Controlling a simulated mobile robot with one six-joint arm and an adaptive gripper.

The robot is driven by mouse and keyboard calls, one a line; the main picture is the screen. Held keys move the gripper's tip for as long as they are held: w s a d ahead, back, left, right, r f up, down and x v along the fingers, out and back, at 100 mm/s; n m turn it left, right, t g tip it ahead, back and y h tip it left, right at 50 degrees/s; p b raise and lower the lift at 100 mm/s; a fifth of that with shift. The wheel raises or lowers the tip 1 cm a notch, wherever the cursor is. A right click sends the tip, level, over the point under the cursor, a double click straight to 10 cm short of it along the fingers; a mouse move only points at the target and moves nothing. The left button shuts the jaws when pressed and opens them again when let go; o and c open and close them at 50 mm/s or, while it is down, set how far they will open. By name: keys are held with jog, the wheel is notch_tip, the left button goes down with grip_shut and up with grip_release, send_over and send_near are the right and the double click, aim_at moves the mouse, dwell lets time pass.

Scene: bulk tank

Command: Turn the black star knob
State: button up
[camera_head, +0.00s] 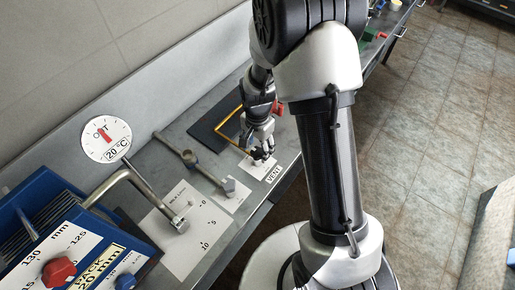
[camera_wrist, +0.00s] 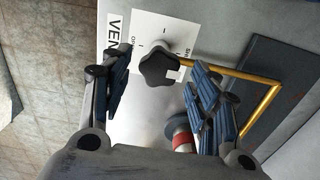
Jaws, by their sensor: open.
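The black star knob (camera_wrist: 159,68) stands on a white plate (camera_wrist: 150,30) marked "VENT" in the wrist view. My gripper (camera_wrist: 160,85) is open, with one finger on each side of the knob in the picture; I cannot tell whether either finger touches it. In the head view my gripper (camera_head: 262,150) is over the white vent plate (camera_head: 262,171) near the bench's front edge. The knob there is mostly hidden by the gripper, a dark part showing at its fingertips.
A bent yellow rod (camera_wrist: 262,100) runs close beside the right finger, by a dark flat plate (camera_wrist: 290,95). A red-and-white part (camera_wrist: 181,138) lies below. To the left in the head view are a metal lever (camera_head: 190,158), a dial (camera_head: 106,138) and a blue machine (camera_head: 70,240).

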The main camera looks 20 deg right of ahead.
aim_at(258, 152)
notch_tip(258, 152, up, 11)
jog(key=shift+f, duration=0.15)
dwell(0.5)
jog(key=s+r+n+t+b, duration=0.2)
jog(key=s+r+n, duration=0.3)
jog(key=s+r, duration=0.5)
jog(key=s+r+n+t, duration=0.2)
jog(key=s+r+n, duration=0.3)
jog(key=s, duration=0.6)
jog(key=shift+s+n+t+b, duration=0.15)
jog(key=shift+n+t+b, duration=0.15)
jog(key=shift+n+b, duration=0.15)
